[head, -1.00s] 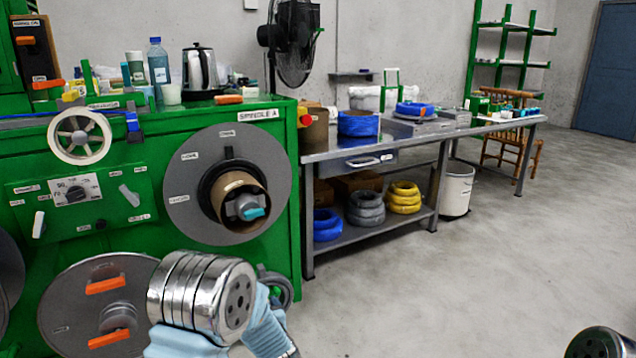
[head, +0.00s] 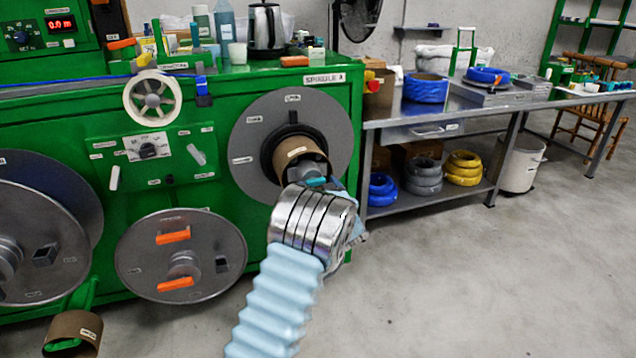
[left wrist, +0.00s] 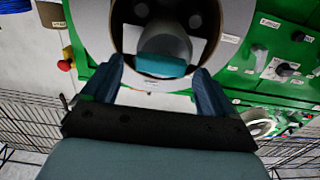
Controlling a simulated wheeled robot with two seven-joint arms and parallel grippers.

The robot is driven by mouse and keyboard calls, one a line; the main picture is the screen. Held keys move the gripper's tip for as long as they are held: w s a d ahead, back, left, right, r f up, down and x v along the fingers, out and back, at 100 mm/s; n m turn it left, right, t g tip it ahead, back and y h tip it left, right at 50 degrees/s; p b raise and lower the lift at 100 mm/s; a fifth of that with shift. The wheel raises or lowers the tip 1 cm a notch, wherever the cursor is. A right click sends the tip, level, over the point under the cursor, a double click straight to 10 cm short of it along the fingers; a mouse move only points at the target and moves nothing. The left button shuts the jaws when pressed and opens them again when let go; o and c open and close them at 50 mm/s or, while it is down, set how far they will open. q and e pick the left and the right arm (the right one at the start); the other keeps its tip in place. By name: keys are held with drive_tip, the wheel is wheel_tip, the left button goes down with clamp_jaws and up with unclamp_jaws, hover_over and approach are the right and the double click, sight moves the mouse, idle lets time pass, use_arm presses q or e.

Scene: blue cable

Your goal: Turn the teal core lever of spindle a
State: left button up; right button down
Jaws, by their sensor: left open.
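Spindle A is a grey disc (head: 262,132) on the green machine, with a brown cardboard core (head: 296,152) at its centre. The teal core lever (head: 314,182) is mostly hidden behind my left wrist in the head view. In the left wrist view the teal lever (left wrist: 162,65) lies roughly level across the grey hub (left wrist: 165,42). My left gripper (left wrist: 155,75) is open, with one dark blue finger on each side of the lever's near edge. I cannot tell whether the fingers touch it. My right gripper is not in view.
A lower disc with orange levers (head: 175,236) is left of my arm. A white handwheel (head: 153,99) and a control panel (head: 150,150) are on the machine front. A metal workbench (head: 420,130) with cable coils stands to the right. The floor in front is clear.

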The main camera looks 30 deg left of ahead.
use_arm(q)
drive_tip(key=shift+x, duration=0.8)
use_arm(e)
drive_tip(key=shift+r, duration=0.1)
use_arm(q)
drive_tip(key=c, duration=1.1)
drive_tip(key=shift+o, duration=0.2)
drive_tip(key=shift+f+n+b, duration=0.15)
drive_tip(key=shift+n+b, duration=0.15)
drive_tip(key=shift+b, duration=0.25)
drive_tip(key=n+b, duration=0.3)
drive_tip(key=b, duration=0.1)
drive_tip(key=n+b, duration=0.4)
drive_tip(key=b, duration=0.1)
drive_tip(key=shift+s+a+f, duration=0.1)
drive_tip(key=shift+s+a, duration=0.05)
drive_tip(key=shift+s, duration=0.05)
drive_tip(key=n+b, duration=0.6)
drive_tip(key=shift+s+a+n, duration=0.1)
drive_tip(key=shift+s+n, duration=0.05)
drive_tip(key=shift+n, duration=0.15)
drive_tip(key=shift+n+b, duration=1.85)
drive_tip(key=shift+n, duration=0.05)
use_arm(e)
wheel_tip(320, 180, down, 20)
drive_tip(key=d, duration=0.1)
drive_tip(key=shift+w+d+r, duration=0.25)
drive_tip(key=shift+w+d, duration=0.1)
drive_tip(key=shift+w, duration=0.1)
